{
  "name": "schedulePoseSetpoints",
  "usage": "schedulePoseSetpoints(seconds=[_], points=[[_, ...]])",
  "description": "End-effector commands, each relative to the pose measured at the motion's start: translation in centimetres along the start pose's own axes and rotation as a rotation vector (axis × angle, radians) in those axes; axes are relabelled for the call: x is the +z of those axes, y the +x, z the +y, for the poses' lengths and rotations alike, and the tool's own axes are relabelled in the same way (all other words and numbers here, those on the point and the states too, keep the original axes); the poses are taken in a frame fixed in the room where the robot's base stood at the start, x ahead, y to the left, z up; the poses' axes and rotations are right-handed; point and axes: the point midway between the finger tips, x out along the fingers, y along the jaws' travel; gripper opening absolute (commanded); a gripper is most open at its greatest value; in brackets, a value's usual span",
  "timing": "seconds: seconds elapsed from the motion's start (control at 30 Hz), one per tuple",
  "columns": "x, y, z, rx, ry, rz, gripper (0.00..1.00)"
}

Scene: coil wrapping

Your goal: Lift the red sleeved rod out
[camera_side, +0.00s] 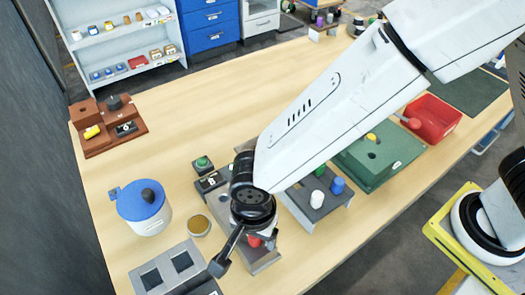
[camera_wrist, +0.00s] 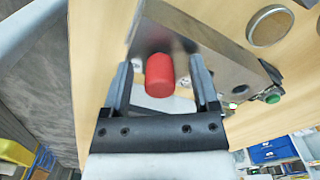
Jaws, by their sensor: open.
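The red sleeved rod (camera_wrist: 159,76) shows in the wrist view as a short red cylinder in front of a grey metal plate (camera_wrist: 212,62). My gripper (camera_wrist: 160,66) is open, with one finger on each side of the red cylinder. Gaps show between the red surface and both fingers. In the side view only a small part of the red rod (camera_side: 254,241) shows beneath my wrist, above the grey metal fixture (camera_side: 262,262). My wrist hides most of the rod and the fingers there. The rod's lower end is hidden.
A green button box (camera_side: 202,165) and a round tan-topped disc (camera_side: 199,225) stand close by. A blue-lidded pot (camera_side: 145,208) is at the left. A grey stand with white and blue pegs (camera_side: 328,200) is right of my wrist.

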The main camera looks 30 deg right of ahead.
Motion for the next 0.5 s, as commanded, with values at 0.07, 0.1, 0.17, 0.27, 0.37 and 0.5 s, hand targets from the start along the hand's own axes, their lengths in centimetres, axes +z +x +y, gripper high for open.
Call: schedulePoseSetpoints(seconds=[0.07, 0.1, 0.17, 0.27, 0.37, 0.5], points=[[0.0, -0.02, 0.0, 0.0, 0.0, 0.0, 0.77], [0.0, -0.02, 0.0, 0.0, 0.0, 0.0, 0.68], [0.0, -0.02, 0.0, 0.0, 0.0, 0.0, 0.49], [0.0, -0.02, 0.0, 0.0, 0.0, 0.0, 0.17], [0.0, -0.02, -0.01, 0.0, 0.0, 0.0, 0.0], [0.0, -0.03, -0.01, 0.0, 0.0, 0.0, 0.0]])
